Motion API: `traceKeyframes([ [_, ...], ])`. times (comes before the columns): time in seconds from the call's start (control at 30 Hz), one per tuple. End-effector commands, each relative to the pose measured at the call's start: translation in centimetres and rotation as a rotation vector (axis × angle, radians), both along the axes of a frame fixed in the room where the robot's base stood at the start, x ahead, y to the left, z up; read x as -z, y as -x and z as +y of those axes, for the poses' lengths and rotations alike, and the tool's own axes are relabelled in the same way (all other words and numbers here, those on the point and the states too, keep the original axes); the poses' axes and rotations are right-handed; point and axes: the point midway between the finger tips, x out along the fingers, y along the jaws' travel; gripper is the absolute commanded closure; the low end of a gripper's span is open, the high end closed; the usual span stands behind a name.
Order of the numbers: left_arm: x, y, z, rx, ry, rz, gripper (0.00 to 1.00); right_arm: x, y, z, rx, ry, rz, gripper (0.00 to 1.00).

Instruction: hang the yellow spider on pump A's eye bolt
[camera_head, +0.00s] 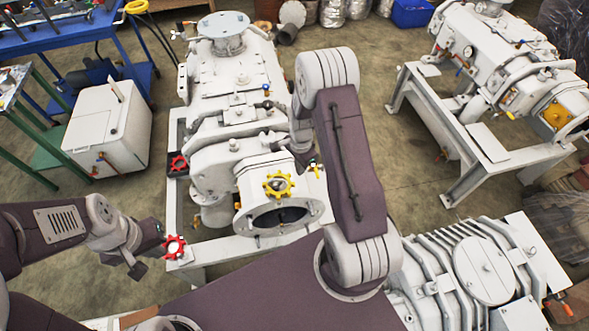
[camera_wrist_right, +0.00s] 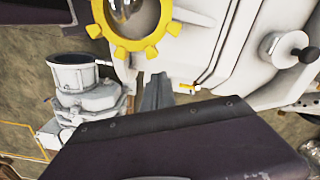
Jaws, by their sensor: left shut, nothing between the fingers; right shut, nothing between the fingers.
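The yellow spider (camera_head: 278,185), a toothed ring, is at the top of the open round flange of the middle pump (camera_head: 235,75). A yellow toothed ring also shows close up in the right wrist view (camera_wrist_right: 157,40). I cannot tell whether an eye bolt passes through it, and no label shows which pump is A. My right gripper (camera_wrist_right: 155,93) is shut and empty just below the ring in that view; my arm hides most of it in the head view. My left gripper (camera_head: 137,268) is shut and empty at the lower left, beside a red toothed ring (camera_head: 174,247).
A second pump (camera_head: 485,55) stands on a frame at the right, and ribbed machinery (camera_head: 470,270) is at the lower right. A white box (camera_head: 108,130) stands at the left. Floor is clear between the pumps.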

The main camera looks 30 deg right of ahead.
Motion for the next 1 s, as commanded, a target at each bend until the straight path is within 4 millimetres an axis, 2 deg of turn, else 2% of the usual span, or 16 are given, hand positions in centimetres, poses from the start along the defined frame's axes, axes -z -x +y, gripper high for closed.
traceKeyframes([
  [0.03,-0.6,0.0,0.0,0.000,0.000,0.000,1.00,-0.4,0.1,0.7,-0.003,0.000,0.001,1.00],
  [0.2,-0.9,0.0,0.0,0.000,0.000,0.000,1.00,-0.2,0.3,2.0,-0.001,0.000,0.000,1.00],
  [0.57,-0.9,0.0,0.0,0.000,0.000,0.000,1.00,-0.1,0.4,2.3,0.001,0.000,0.000,1.00],
  [0.77,-0.9,0.0,0.0,0.000,0.000,0.000,1.00,-0.1,0.7,3.9,-0.001,0.000,0.001,1.00],
  [1.0,-0.9,0.0,0.0,0.000,0.000,0.000,1.00,-0.1,0.6,3.8,0.001,0.000,0.000,1.00],
])
